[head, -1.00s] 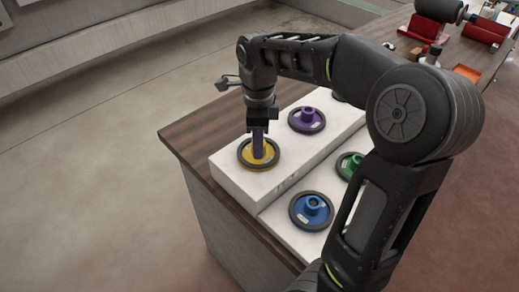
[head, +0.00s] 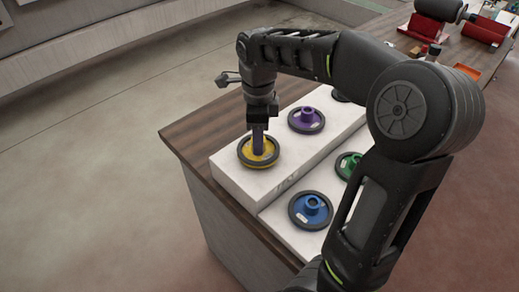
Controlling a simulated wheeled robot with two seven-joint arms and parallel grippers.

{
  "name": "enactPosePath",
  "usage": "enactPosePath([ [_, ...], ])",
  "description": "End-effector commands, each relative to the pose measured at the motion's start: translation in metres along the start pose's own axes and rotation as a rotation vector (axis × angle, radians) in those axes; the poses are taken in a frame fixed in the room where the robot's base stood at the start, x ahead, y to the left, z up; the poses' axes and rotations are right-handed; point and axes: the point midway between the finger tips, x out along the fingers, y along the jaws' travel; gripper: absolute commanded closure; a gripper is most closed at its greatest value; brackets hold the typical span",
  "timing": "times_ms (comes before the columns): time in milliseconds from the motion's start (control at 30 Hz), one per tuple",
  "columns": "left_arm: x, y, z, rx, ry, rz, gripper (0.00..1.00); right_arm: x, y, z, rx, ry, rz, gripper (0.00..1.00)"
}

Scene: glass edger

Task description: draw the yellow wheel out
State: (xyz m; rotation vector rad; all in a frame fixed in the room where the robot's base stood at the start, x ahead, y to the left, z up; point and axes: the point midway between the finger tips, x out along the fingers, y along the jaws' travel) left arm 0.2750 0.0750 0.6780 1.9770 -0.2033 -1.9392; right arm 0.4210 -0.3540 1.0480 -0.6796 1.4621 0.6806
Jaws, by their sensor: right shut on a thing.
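The yellow wheel (head: 248,153) has a dark rim and sits at the front left corner of the upper step of the white rack (head: 229,181). My right gripper (head: 259,151) points straight down over its middle and is shut on its hub. The fingers hide most of the hub. The wheel looks slightly raised, with yellow showing under its dark rim; I cannot tell whether it is fully clear of the rack. My left gripper is not in view.
A purple wheel (head: 306,119) lies behind the yellow one on the same step. A blue wheel (head: 311,209) and a green wheel (head: 347,164) lie on the lower step, close to my arm. The wooden table top (head: 193,140) is bare at the left.

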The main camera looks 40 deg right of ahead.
Motion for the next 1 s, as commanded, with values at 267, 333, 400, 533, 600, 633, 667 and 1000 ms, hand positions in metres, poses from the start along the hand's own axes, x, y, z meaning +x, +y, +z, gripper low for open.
enactPosePath([
  [267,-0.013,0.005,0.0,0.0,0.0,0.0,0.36,-0.017,0.0,0.0,0.0,-0.001,-0.001,1.0],
  [333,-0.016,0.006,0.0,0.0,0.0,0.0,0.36,-0.021,0.0,0.0,0.0,-0.001,-0.001,1.0],
  [400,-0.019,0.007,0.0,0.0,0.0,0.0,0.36,-0.025,0.0,0.0,0.0,-0.001,-0.001,1.0],
  [533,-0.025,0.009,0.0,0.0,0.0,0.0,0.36,-0.032,0.0,0.0,0.0,-0.001,-0.001,1.0],
  [600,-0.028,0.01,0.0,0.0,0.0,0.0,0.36,-0.035,0.0,0.0,0.0,-0.001,-0.002,1.0],
  [633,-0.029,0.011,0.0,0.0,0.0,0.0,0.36,-0.037,0.0,0.0,0.0,-0.001,-0.002,1.0],
  [667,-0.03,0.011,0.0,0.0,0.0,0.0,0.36,-0.038,0.0,0.0,0.0,-0.001,-0.002,1.0],
  [1000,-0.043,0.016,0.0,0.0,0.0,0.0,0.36,-0.056,0.0,0.0,0.0,-0.001,-0.002,1.0],
])
